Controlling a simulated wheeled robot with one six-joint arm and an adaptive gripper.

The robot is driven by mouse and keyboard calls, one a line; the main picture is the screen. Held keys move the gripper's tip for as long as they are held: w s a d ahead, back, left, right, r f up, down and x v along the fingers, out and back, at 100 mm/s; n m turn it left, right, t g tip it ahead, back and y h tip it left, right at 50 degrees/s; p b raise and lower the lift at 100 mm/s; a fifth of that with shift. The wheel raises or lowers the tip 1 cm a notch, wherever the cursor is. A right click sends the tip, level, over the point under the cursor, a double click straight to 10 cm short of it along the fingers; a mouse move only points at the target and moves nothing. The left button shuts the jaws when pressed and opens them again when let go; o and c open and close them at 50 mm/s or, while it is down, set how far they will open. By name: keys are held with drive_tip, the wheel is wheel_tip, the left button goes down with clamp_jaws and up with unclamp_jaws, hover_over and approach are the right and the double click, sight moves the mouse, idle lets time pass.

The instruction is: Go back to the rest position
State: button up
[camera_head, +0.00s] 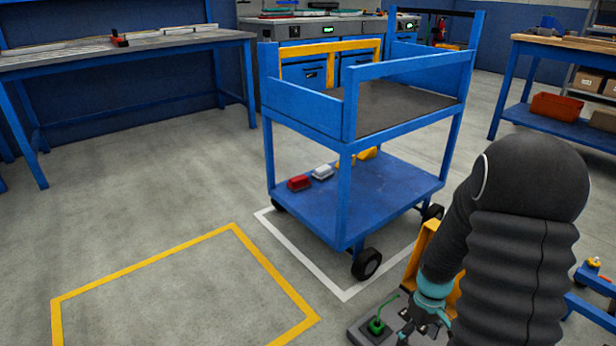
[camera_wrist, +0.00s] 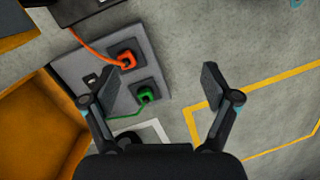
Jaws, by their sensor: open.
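My gripper (camera_wrist: 155,95) is open in the wrist view, its two dark fingers spread wide with nothing between them. Below it, in the wrist view, is a grey panel (camera_wrist: 80,68) with an orange plug (camera_wrist: 126,60) on an orange cable and a green plug (camera_wrist: 142,94) on a green cable. The left finger overlaps part of the panel. In the head view my gripper (camera_head: 425,322) shows at the bottom, next to the green plug (camera_head: 376,326), partly hidden by my dark arm. The orange plug is hidden in the head view.
A blue cart (camera_head: 400,195) with red, white and yellow items on its lower shelf stands behind my arm. A yellow block-like part (camera_head: 418,258) is close beside my gripper. A blue workbench (camera_head: 120,55) is at left. The yellow-marked floor area (camera_head: 180,300) is clear.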

drive_tip(key=s+a+r+m+t+p, duration=0.1)
drive_tip(key=s+a+r+t+p, duration=0.1)
drive_tip(key=r, duration=1)
drive_tip(key=s+a+r+m+t+p, duration=0.1)
drive_tip(key=s+a+r+t+p, duration=0.2)
drive_tip(key=r, duration=1)
drive_tip(key=s+a+r+m+t+p, duration=0.2)
drive_tip(key=s+a+r, duration=0.4)
drive_tip(key=r, duration=0.6)
drive_tip(key=shift+s+r+t+h+p, duration=0.3)
drive_tip(key=shift+s+r+t, duration=0.1)
drive_tip(key=shift+s, duration=0.65)
drive_tip(key=shift+c, duration=0.2)
